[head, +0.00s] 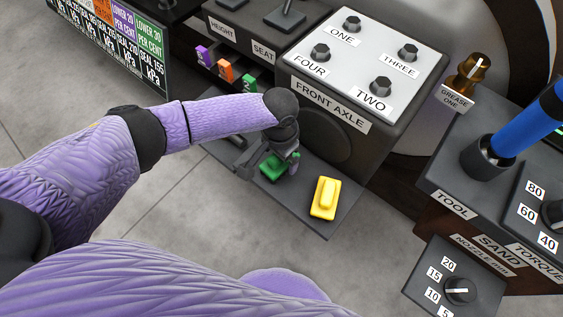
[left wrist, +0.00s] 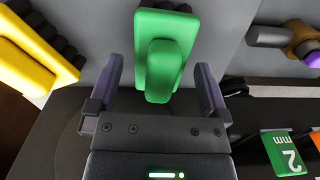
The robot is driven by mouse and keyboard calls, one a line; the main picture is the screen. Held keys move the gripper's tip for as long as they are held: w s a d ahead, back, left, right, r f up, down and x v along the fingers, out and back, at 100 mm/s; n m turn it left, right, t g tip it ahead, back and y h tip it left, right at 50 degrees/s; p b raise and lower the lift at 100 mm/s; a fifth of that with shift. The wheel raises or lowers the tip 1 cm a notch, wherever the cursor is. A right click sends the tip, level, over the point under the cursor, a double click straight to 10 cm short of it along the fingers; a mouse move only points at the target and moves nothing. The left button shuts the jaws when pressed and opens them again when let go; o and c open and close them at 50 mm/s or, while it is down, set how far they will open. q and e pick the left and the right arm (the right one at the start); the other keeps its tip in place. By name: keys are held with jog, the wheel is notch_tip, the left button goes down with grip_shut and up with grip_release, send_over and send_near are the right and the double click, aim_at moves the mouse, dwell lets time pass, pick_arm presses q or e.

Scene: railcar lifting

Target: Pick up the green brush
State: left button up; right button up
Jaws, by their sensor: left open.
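The green brush (head: 273,167) lies on a dark grey shelf (head: 318,226) below the front axle box in the head view. My left gripper (head: 282,160) is over it and partly hides it. In the left wrist view the green brush (left wrist: 164,52) reaches between the two open fingers of my left gripper (left wrist: 160,88). A gap shows on both sides of the brush, so the fingers do not appear to touch it. Dark bristles show at its far end. My right gripper is not in view.
A yellow brush (head: 325,197) lies on the same shelf to the right; it shows at the left wrist view's left edge (left wrist: 35,55). The front axle box (head: 330,113) stands just behind. Small purple, orange and green numbered tags (head: 226,70) are at upper left. A blue-handled tool (head: 525,118) stands at right.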

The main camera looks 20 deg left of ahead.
pick_arm(q)
jog(key=shift+f, duration=0.7)
jog(key=shift+r, duration=0.25)
jog(key=shift+c, duration=0.3)
jog(key=c, duration=1.2)
jog(key=shift+r+p, duration=0.25)
jog(key=shift+p, duration=0.1)
notch_tip(320, 180, up, 10)
jog(key=p, duration=0.6)
jog(key=shift+f, duration=0.15)
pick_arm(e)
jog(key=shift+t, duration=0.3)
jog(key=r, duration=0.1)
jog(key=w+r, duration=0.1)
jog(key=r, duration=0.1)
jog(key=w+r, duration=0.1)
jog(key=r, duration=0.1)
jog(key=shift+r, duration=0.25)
pick_arm(q)
jog(key=shift+f, duration=0.1)
